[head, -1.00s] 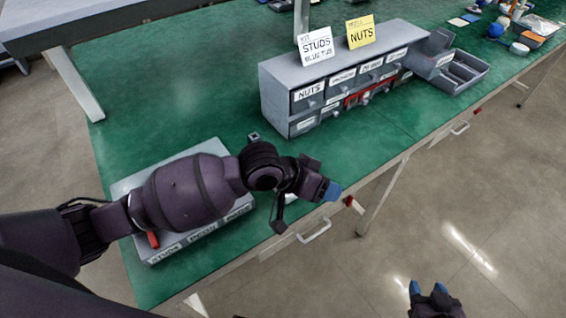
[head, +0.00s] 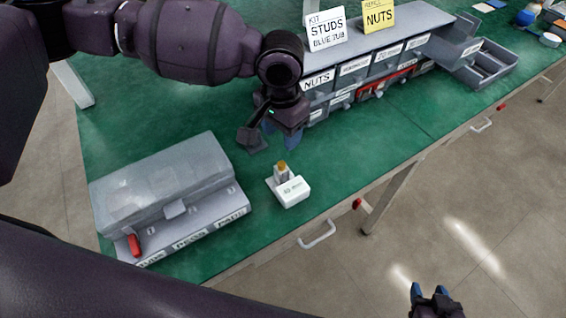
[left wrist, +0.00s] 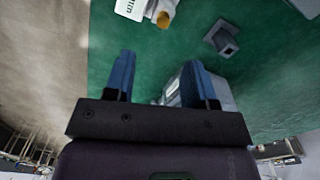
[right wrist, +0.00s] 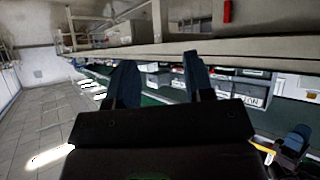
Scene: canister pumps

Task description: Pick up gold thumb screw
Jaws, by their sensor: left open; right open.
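The gold thumb screw (head: 282,167) is a small gold cap on top of a pale block beside a white labelled box (head: 293,191) on the green bench. It also shows in the left wrist view (left wrist: 163,20), at the top edge and beyond the fingertips. My left gripper (head: 281,138) is open and empty, pointing down behind the screw near the drawer cabinet, apart from the screw. Its blue fingers also show in the left wrist view (left wrist: 160,62). My right gripper (head: 430,290) is open and empty, over the floor away from the bench.
A grey case with a clear lid (head: 165,180) and a red part stands to the left on the bench. The grey drawer cabinet (head: 395,45) with signs stands behind. A small grey square piece (left wrist: 224,38) lies on the bench. Green surface is clear right of the white box.

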